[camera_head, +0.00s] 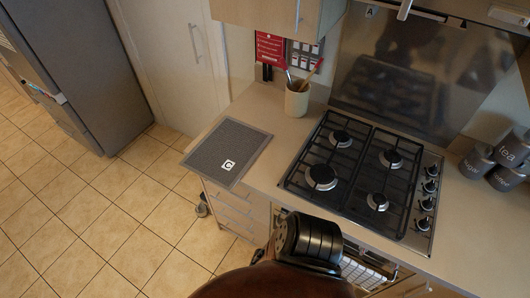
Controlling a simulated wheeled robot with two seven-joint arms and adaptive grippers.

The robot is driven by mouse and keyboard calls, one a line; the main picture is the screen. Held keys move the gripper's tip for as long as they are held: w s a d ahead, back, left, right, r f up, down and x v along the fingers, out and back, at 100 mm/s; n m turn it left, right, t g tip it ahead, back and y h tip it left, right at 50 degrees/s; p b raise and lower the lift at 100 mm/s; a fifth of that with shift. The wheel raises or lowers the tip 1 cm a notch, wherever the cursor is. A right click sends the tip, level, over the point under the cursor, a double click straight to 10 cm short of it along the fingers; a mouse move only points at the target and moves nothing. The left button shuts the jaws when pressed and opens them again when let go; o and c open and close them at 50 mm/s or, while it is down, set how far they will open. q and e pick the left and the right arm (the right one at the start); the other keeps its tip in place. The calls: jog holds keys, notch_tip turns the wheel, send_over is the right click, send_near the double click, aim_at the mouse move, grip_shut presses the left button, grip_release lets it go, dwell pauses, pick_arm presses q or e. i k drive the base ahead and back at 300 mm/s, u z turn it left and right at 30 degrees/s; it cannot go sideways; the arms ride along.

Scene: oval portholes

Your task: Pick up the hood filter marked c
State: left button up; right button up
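The hood filter marked C (220,147) is a flat grey mesh panel with a thin metal frame. A white square label with a black C sits near its front right. It lies flat at the left end of the counter, with its left part reaching over the drawers below. Neither of my grippers is in view. A dark rounded part that looks like my own body shows at the bottom middle, apart from the filter.
A gas hob (362,179) with black grates is right of the filter. A utensil pot (297,99) stands behind it. Grey canisters (477,162) stand far right. A fridge (62,62) is at the upper left. The tiled floor (95,215) at left is clear.

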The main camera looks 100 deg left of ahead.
aim_at(224, 155)
jog(key=u, duration=0.1)
jog(key=i, duration=0.15)
jog(key=u, duration=3.9)
